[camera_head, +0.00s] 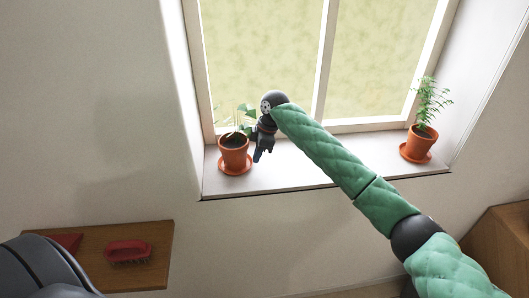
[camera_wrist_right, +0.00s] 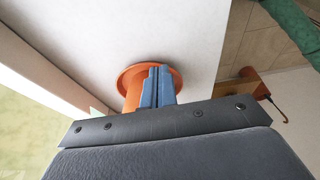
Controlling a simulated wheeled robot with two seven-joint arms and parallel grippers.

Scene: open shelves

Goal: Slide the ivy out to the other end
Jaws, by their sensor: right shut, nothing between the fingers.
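A leafy plant, seemingly the ivy (camera_head: 246,112), grows in an orange pot (camera_head: 233,152) at the left end of the white window sill (camera_head: 300,172). The pot stands upright on an orange saucer (camera_head: 236,171). My right gripper (camera_head: 258,158) is shut and empty just right of this pot, pointing down. Whether it touches the pot I cannot tell. In the right wrist view its blue fingers (camera_wrist_right: 158,90) are together in front of the saucer (camera_wrist_right: 128,75) and partly hide the pot (camera_wrist_right: 132,98). Part of the foliage is hidden behind my right wrist. My left gripper is not in view.
A feathery plant (camera_head: 431,103) in another orange pot (camera_head: 418,146) stands at the sill's right end. The sill between the pots is bare, with my right arm above it. The window frame (camera_head: 322,70) rises behind. A wooden shelf (camera_head: 160,243) holds a red brush (camera_head: 127,250) at lower left.

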